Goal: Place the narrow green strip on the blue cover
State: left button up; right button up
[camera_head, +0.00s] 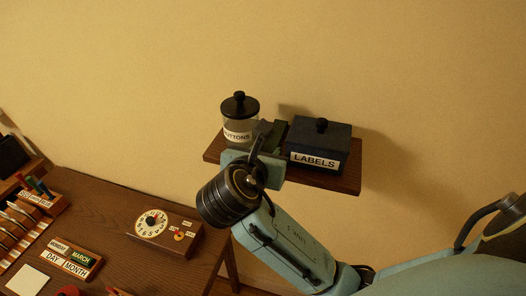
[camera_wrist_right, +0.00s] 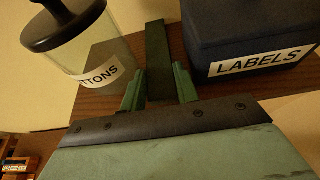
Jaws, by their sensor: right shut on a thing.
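The narrow green strip (camera_wrist_right: 156,52) is dark green and lies between the two fingers of my right gripper (camera_wrist_right: 158,88), which is shut on it. The strip points away between the jar and the box; whether it touches the shelf I cannot tell. In the head view my right gripper (camera_head: 266,136) reaches between the jar and the box. The blue cover (camera_head: 338,133) appears to be the dark blue knobbed lid of the LABELS box, just right of the gripper. The box also shows in the wrist view (camera_wrist_right: 235,35). Nothing lies on the visible lid. My left gripper is not in view.
A glass BUTTONS jar (camera_head: 238,122) with a black lid stands close left of the gripper. The jar and box share a narrow brown wall shelf (camera_head: 330,183). The desk (camera_head: 110,215) at lower left holds a dial box (camera_head: 167,231) and a calendar block (camera_head: 72,259).

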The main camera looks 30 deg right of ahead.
jog(key=shift+f, duration=0.1)
jog(key=o, duration=0.7)
jog(key=v, duration=1.2)
